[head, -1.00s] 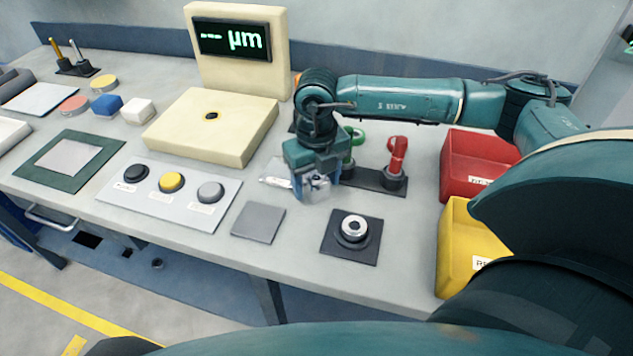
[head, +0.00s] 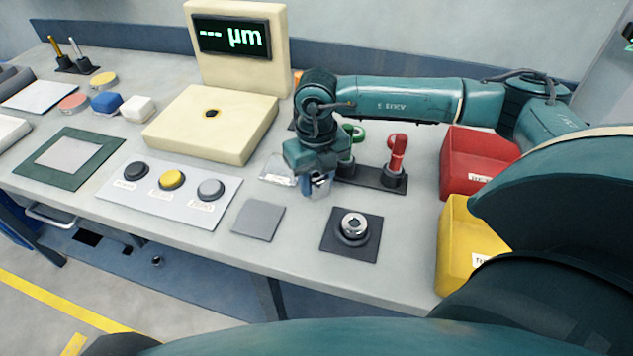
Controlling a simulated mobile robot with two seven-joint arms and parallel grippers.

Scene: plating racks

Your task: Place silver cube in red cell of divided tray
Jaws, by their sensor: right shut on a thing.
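My right gripper (head: 318,188) reaches in from the right and points down over the middle of the bench. It is shut on a small silvery thing (head: 319,181), mostly hidden by the fingers; I cannot tell its shape for sure. No divided tray is recognisable. A separate red bin (head: 468,168) stands at the right, behind a yellow bin (head: 460,235). My left gripper is not in view.
A stand with green and red-handled tools (head: 397,155) is close right of my gripper. A clear labelled piece (head: 277,172) lies just left. A cream gauge block (head: 212,125), a button panel (head: 168,192) and a grey pad (head: 258,220) stand further left.

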